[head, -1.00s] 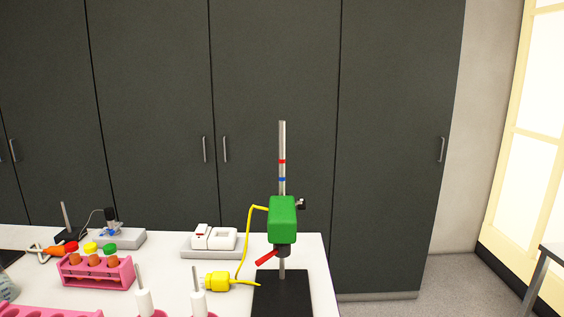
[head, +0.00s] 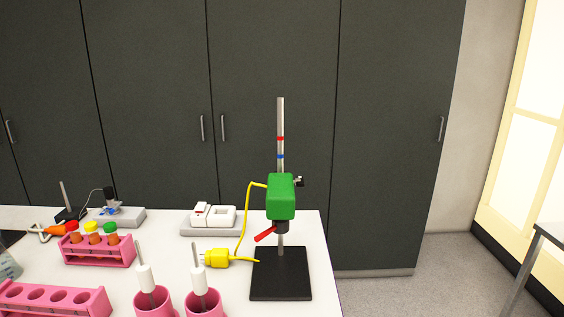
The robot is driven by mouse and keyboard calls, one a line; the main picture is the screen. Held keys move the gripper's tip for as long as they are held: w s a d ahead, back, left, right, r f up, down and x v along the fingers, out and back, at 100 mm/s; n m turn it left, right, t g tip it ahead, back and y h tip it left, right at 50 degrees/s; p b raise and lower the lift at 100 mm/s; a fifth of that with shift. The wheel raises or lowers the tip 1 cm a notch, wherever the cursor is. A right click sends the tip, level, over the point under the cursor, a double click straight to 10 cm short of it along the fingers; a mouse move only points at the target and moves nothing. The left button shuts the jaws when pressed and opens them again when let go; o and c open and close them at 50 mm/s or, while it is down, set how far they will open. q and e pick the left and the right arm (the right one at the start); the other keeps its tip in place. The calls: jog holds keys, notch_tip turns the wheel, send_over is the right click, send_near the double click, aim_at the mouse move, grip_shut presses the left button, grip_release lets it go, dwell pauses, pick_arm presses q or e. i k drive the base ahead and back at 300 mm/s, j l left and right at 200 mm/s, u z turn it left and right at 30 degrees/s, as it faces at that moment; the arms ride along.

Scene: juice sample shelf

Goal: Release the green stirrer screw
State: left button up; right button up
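The green stirrer (head: 281,195) is mounted on a silver upright rod (head: 280,120) that rises from a black base plate (head: 281,285) near the table's right edge. A small dark screw (head: 299,181) sticks out at the stirrer's upper right, beside the rod. A red lever (head: 265,234) points down to the left below the green body. The rod carries a red band and a blue band above the stirrer. Neither of my grippers is in the head view.
A yellow plug (head: 216,258) with a yellow cord lies left of the base. A white socket unit (head: 213,217) stands behind it. Two pink holders (head: 206,305) with white-handled tools stand in front. Pink racks (head: 98,252) fill the left. Free floor lies right of the table.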

aim_at(298, 182)
jog(key=l+u, duration=0.25)
jog(key=l, duration=0.4)
jog(key=l+u, duration=0.25)
jog(key=l, duration=0.45)
jog(key=k, duration=0.05)
